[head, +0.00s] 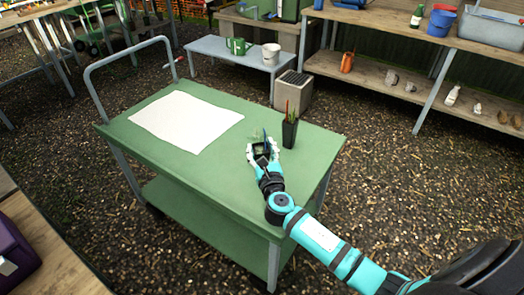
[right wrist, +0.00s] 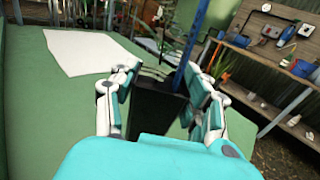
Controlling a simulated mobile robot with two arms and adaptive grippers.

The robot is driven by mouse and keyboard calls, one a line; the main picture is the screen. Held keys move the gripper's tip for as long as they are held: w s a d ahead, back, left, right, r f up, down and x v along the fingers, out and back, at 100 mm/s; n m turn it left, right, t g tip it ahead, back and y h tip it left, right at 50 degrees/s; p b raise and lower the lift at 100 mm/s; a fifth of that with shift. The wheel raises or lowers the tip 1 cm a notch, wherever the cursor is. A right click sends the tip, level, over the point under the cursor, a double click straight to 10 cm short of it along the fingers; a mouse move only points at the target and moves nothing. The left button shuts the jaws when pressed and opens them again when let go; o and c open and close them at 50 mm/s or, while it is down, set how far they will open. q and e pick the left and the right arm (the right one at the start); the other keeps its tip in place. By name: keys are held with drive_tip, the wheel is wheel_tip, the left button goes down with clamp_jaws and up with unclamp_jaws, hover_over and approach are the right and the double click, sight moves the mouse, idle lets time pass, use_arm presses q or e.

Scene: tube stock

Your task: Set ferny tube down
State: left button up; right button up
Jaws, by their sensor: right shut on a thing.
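My right gripper (head: 262,151) is over the green cart top (head: 200,172), shut on a dark tube pot. In the right wrist view, the black tube (right wrist: 157,110) sits between the fingers of my right gripper (right wrist: 160,92), with a blue stake (right wrist: 190,45) rising from it. Fine green foliage (head: 257,135) shows beside the stake in the head view. The tube looks about upright. Its base is hidden, so I cannot tell whether it touches the cart. My left gripper is not in view.
A second black tube (head: 289,133) with a red stake and green leaves stands just right of my right gripper. A white sheet (head: 186,121) lies on the cart's left part. Bare green top lies between. A grey bench (head: 240,53) and shelves stand behind.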

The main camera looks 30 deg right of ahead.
drive_tip(key=shift+w+d+f+b, duration=0.3)
drive_tip(key=shift+w+d+f, duration=0.15)
drive_tip(key=shift+f, duration=0.2)
drive_tip(key=shift+w+d+f+b, duration=0.3)
drive_tip(key=shift+w+f, duration=0.2)
drive_tip(key=shift+f, duration=0.15)
drive_tip(key=shift+w+d+f+b, duration=0.3)
drive_tip(key=shift+w+d+f, duration=0.15)
drive_tip(key=shift+f, duration=0.2)
drive_tip(key=shift+f, duration=0.15)
drive_tip(key=o, duration=1.3)
